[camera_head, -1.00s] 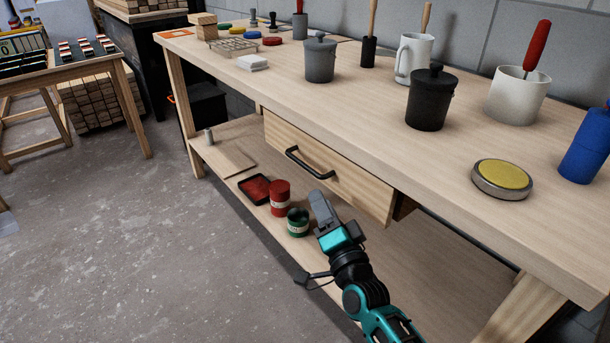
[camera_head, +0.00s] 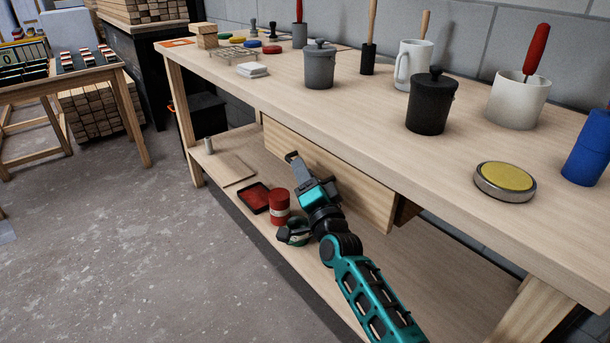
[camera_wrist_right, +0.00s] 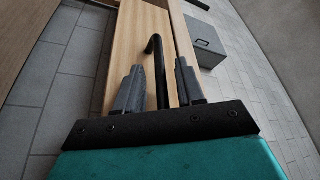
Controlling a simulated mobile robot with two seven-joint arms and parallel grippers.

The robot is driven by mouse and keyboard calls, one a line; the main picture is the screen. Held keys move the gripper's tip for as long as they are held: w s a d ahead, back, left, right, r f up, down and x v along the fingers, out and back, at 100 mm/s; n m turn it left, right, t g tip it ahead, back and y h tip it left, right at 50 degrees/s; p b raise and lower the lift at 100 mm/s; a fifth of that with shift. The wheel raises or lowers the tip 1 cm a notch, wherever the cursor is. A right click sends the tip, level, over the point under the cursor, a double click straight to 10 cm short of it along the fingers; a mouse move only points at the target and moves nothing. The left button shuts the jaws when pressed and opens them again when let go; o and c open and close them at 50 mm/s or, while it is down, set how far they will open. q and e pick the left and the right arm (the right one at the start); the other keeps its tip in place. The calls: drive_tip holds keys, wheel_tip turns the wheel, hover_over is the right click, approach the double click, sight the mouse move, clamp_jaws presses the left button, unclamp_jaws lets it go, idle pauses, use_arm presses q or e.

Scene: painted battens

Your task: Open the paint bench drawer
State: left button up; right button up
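The paint bench drawer (camera_head: 352,187) has a pale wooden front below the bench top and looks shut. Its dark bar handle (camera_wrist_right: 154,45) shows in the right wrist view and is mostly hidden by my gripper in the head view. My right gripper (camera_head: 292,158) is at the drawer front, over the handle. In the right wrist view my right gripper (camera_wrist_right: 159,66) has its fingers apart, one on each side of the handle bar, with gaps showing beside it. My left gripper is not in view.
The bench top (camera_head: 330,105) above carries several pots, brushes and a yellow-topped tin (camera_head: 504,179). Floor at left is clear.

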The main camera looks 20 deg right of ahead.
clamp_jaws()
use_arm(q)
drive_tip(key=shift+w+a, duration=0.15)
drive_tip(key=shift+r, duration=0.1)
use_arm(e)
drive_tip(key=shift+a, duration=0.1)
